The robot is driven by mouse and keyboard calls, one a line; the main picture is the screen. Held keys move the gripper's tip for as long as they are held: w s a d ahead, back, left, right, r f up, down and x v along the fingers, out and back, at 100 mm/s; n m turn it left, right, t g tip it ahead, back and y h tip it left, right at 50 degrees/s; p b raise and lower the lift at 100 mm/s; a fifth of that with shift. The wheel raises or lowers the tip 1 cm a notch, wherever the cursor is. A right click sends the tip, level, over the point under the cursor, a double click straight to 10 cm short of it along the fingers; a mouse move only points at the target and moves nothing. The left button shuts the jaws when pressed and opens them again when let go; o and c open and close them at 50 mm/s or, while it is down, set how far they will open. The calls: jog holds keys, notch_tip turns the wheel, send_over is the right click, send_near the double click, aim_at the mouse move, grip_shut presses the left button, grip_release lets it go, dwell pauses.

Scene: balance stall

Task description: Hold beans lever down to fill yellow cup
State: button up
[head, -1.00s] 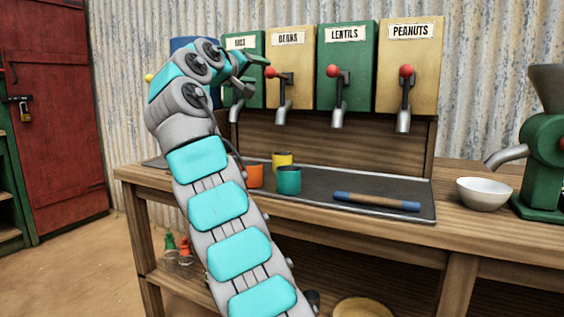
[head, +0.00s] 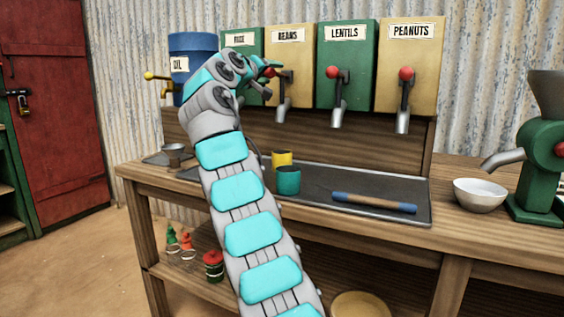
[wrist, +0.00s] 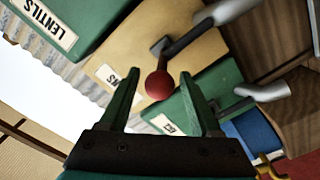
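The beans dispenser (head: 289,60) is a tan box with a red-knobbed lever (head: 270,72) and a grey spout (head: 283,114). In the wrist view the red lever knob (wrist: 159,86) shows between the tips of my gripper (wrist: 160,92); its fingers are apart, and I cannot tell whether they touch it. In the head view my gripper (head: 262,84) is at the beans lever, partly hidden by my arm. The yellow cup (head: 281,154) stands on the tray below the beans spout, partly hidden behind a teal cup (head: 288,182).
The rice (head: 247,47), lentils (head: 345,60) and peanuts (head: 410,60) dispensers flank the beans one. A blue oil drum (head: 190,45) stands left. A blue-ended rod (head: 374,203) lies on the tray (head: 320,190). A white bowl (head: 480,195) and green grinder (head: 548,150) are right.

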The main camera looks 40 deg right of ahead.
jog(key=c, duration=0.7)
jog(key=shift+o, duration=0.2)
jog(key=f+b, duration=0.3)
jog(key=shift+w+d+f, duration=0.15)
jog(key=shift+d+f, duration=0.15)
jog(key=shift+f, duration=0.05)
dwell(1.3)
notch_tip(320, 180, up, 4)
jog(key=p, duration=0.3)
jog(key=shift+f, duration=0.2)
jog(key=o, duration=0.8)
jog(key=shift+a, duration=0.1)
